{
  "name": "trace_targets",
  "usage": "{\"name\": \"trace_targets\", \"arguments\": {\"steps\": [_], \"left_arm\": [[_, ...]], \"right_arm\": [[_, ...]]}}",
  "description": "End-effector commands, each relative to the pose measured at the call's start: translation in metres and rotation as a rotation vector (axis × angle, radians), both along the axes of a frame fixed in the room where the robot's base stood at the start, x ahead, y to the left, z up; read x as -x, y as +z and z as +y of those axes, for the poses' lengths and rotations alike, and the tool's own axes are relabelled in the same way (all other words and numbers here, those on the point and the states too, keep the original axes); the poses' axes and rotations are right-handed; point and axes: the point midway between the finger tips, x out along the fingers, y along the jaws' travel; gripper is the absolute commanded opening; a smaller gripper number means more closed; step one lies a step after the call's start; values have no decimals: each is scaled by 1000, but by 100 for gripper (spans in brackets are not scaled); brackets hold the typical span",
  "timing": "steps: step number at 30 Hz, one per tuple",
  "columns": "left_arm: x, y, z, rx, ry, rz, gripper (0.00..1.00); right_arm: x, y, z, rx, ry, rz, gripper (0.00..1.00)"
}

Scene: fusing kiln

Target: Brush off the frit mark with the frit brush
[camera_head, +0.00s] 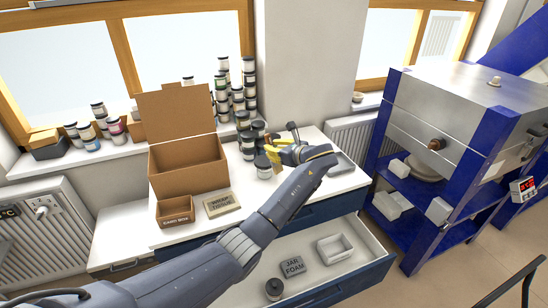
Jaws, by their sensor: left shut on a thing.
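My left gripper (284,147) is over the back right part of the white worktop (235,215), at the end of my arm. It is shut on a small yellow and tan thing (272,161), which appears to be the frit brush. The gripper and wrist hide part of it. A lidded jar (263,167) stands on the worktop just left of it; I cannot tell whether they touch. I cannot make out the frit mark. My right gripper is not in view.
An open cardboard box (188,168), a small box (174,211) and a labelled packet (219,204) are on the left of the worktop. Stacked jars (249,78) stand behind. The open drawer (350,273) holds foam, a jar and a white tray. A blue-framed kiln (450,105) stands right.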

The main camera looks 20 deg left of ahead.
Motion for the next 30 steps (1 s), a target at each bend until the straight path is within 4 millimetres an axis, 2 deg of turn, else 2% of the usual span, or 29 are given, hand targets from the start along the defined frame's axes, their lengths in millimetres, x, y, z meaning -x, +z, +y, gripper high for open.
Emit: {"name": "trace_targets", "arguments": {"steps": [8,24,30], "left_arm": [[1,-8,2,-35,2,-9,0],[1,-49,2,-35,1,-11,0],[1,-51,2,-33,2,-11,0]], "right_arm": [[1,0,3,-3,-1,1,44],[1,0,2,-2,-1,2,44],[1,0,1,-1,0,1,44]]}}
